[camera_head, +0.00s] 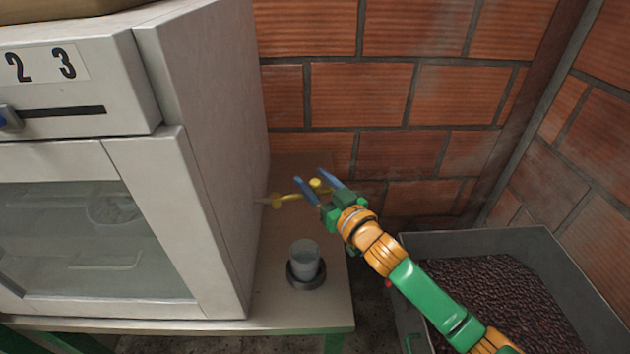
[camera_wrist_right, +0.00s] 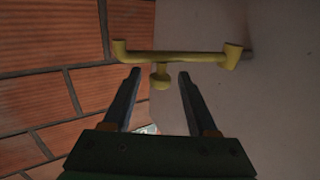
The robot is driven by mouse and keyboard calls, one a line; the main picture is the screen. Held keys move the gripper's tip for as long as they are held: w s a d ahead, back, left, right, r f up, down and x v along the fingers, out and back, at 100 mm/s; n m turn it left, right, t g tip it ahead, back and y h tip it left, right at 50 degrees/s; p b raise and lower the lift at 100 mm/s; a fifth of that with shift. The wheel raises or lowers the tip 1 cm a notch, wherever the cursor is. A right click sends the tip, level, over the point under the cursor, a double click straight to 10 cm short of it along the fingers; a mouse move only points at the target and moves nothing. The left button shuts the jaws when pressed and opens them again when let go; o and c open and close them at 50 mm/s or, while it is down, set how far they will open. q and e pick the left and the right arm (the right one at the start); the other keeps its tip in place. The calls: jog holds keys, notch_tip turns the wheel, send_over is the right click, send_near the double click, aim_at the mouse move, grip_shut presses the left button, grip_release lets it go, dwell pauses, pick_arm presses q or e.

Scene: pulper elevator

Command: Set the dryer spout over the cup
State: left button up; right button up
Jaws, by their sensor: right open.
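The yellow dryer spout (camera_head: 289,197) sticks out from the right side of the pale dryer cabinet (camera_head: 205,150). In the right wrist view the spout (camera_wrist_right: 185,57) runs across the picture from its mount on the cabinet wall, with a small knob (camera_wrist_right: 160,76) below its bar. My right gripper (camera_head: 322,182) is open, with its blue fingers around the knob's position. In the wrist view the fingers (camera_wrist_right: 158,80) lie on either side of the knob, apart from it. My left gripper is not in view.
The shelf (camera_head: 325,312) is narrow, with free room around the cup. A brick wall (camera_head: 350,95) stands close behind. A grey bin (camera_head: 420,243) full of dark beans is at the right, under my right arm.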

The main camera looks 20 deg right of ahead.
grip_shut()
dwell(1.3)
